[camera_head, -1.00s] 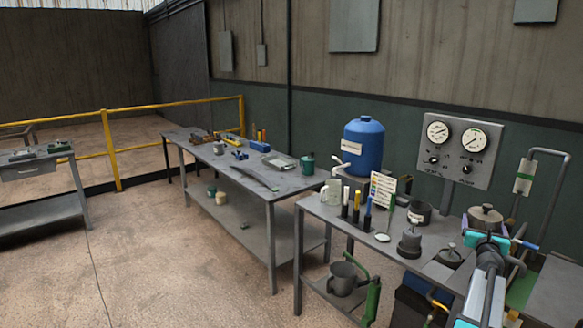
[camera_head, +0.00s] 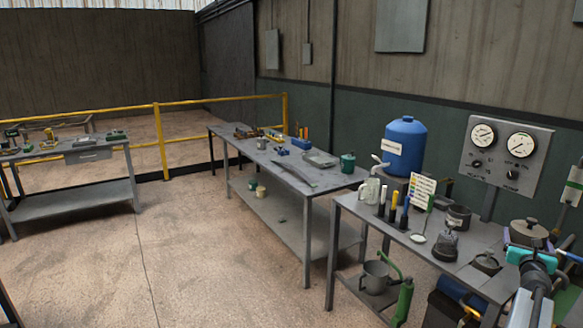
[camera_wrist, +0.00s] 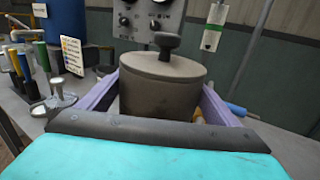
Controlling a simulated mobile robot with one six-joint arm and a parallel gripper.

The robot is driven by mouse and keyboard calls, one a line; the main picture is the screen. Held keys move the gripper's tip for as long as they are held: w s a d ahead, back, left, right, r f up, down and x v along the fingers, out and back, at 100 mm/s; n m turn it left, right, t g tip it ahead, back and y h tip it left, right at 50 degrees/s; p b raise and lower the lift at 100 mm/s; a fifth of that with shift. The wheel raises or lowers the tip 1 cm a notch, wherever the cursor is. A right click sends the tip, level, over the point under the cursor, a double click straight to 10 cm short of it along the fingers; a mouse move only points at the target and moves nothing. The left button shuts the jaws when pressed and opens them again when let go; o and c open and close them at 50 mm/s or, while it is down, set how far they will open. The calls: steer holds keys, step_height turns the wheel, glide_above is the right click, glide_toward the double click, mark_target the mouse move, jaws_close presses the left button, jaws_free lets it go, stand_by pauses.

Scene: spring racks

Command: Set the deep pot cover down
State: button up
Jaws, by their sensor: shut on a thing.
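The deep pot cover is a dark grey, drum-shaped piece with a flat top and a round knob. It shows at the right in the head view (camera_head: 528,231) and in the middle of the wrist view (camera_wrist: 160,84). My gripper (camera_wrist: 160,103) has its purple jaws on both sides of the cover and is shut on it. The cover is upright, knob up. In the head view my gripper (camera_head: 527,246) is at the right end of the near bench (camera_head: 465,247). The cover's underside is hidden, so I cannot tell whether it touches anything.
On the near bench stand a knobbed grey piece (camera_head: 445,245), a low knobbed lid (camera_head: 486,262), a dark open pot (camera_head: 459,216), coloured tubes (camera_head: 394,205) and a small sign (camera_head: 422,192). A gauge panel (camera_head: 507,157) rises behind. Little bench top is clear.

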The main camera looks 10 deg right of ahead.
steer(key=w+a+f+n+t+y+b, duration=0.1)
steer(key=w+a+f+n+t+y, duration=0.3)
steer(key=a, duration=0.9)
steer(key=w+a+f+n+y+b, duration=0.1)
steer(key=w+a+f+n+y, duration=0.15)
steer(key=w+a+y, duration=0.8)
steer(key=w+a+f+n+t+b, duration=0.1)
steer(key=w+a+f+n, duration=0.2)
steer(key=a, duration=1.3)
steer(key=s+a+f+n+g+y, duration=0.1)
steer(key=s+a+n+g+y, duration=0.1)
steer(key=a, duration=1)
steer(key=s+a+f+n+g+y+b, duration=0.1)
steer(key=a+n+y, duration=0.4)
steer(key=a, duration=0.8)
steer(key=s+a+f+n+g+y+b, duration=0.1)
steer(key=s+a+f+n+g+y, duration=0.2)
steer(key=a, duration=1)
steer(key=s+g+y, duration=0.1)
steer(key=s+y, duration=0.1)
steer(key=y, duration=0.1)
steer(key=shift+s+n, duration=0.15)
steer(key=shift+n, duration=0.1)
